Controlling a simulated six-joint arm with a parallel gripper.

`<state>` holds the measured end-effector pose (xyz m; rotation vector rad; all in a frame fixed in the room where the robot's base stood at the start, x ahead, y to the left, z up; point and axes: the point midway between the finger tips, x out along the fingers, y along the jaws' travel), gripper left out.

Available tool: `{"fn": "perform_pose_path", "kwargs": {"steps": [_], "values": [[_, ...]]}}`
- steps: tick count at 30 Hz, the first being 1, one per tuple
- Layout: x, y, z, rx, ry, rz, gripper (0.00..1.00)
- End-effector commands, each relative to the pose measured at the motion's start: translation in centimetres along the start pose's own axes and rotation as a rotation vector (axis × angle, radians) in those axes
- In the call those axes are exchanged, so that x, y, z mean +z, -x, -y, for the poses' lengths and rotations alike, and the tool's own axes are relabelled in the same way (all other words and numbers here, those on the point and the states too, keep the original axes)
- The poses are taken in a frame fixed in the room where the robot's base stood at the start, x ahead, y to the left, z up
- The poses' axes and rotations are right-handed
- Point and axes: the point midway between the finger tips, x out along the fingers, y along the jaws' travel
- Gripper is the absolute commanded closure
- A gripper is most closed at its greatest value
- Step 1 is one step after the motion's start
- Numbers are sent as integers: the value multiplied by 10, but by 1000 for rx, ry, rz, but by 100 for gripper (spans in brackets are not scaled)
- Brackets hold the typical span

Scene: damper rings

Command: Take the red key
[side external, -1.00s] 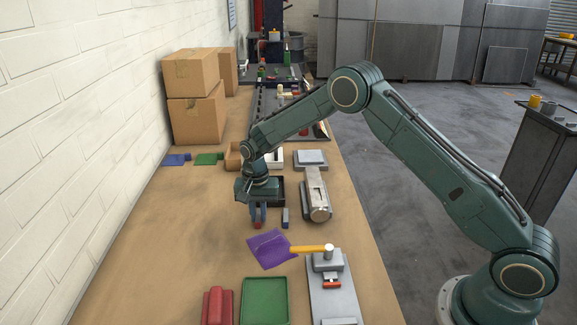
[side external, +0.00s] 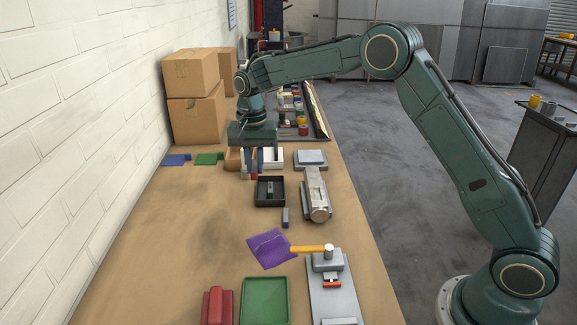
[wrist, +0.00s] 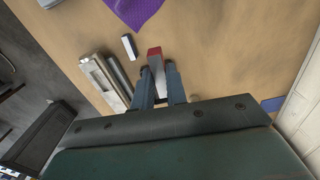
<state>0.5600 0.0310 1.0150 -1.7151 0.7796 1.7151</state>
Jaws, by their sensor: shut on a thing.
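The red key (wrist: 154,53) shows in the wrist view as a small block with a red end, between the two fingers. My gripper (wrist: 160,76) is shut on it. In the side view my gripper (side external: 253,168) hangs fingers down, raised above the far part of the table, in front of the white box and the brown container. The fingers hide most of the key there.
A black tray (side external: 258,203) holds a small green-grey piece. A small grey-blue block (side external: 285,218) and a metal vise-like fixture (side external: 317,195) stand beside it. The left-middle tabletop is clear.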

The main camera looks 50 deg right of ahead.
Motion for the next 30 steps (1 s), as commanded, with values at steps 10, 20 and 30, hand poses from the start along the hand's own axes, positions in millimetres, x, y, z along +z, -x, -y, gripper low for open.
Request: {"fn": "perform_pose_path", "kwargs": {"steps": [10, 20, 30], "values": [[0, 37, 0, -1, 0, -1, 100], [0, 40, 0, -1, 0, -1, 100], [0, 40, 0, -1, 0, -1, 100]]}}
